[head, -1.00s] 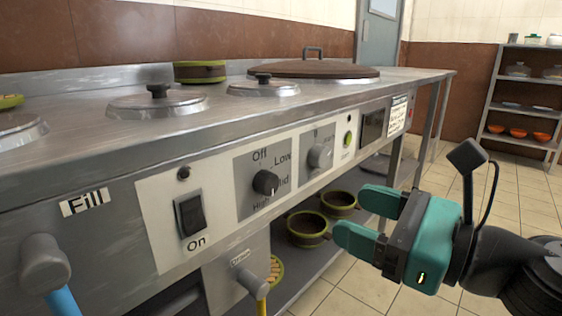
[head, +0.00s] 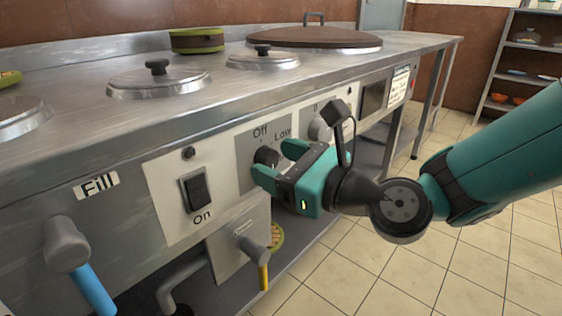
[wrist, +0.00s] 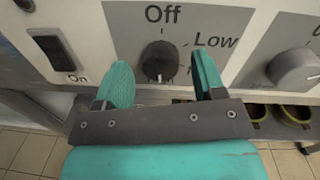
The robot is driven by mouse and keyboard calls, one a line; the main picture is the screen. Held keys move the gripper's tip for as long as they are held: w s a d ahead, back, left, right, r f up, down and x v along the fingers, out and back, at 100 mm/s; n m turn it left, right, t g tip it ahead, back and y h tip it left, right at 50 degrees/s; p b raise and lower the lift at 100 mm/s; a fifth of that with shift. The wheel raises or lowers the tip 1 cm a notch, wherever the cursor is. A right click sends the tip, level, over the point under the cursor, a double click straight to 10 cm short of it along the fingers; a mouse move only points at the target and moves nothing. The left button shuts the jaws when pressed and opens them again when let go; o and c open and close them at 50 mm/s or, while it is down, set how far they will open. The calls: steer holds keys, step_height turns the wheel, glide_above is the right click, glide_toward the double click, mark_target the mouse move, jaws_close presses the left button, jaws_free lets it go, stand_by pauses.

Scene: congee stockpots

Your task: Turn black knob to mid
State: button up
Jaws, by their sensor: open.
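The black knob (head: 265,156) sits on a grey dial plate on the stove front. Off is printed above it and Low at its upper right. In the wrist view the knob (wrist: 160,61) shows a white mark on its lower side, pointing down. My gripper (head: 277,160) is open at the knob, one teal finger on each side of it in the wrist view (wrist: 162,72). Gaps show between the knob and both fingers. The Mid and High labels are mostly hidden behind my gripper.
A grey knob (wrist: 294,70) is just right of the black one. A black On switch (head: 196,191) is to the left. A drain lever (head: 256,262) with a yellow grip sticks out below. The floor in front is clear.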

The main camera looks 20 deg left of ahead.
steer(key=c, duration=0.9)
steer(key=shift+n, duration=0.3)
steer(key=n+p, duration=0.1)
steer(key=n, duration=0.4)
steer(key=shift+s+p, duration=0.1)
steer(key=shift+p, duration=0.3)
steer(key=n, duration=0.5)
steer(key=shift+n+h, duration=0.4)
steer(key=shift+f, duration=0.1)
steer(key=o, duration=0.9)
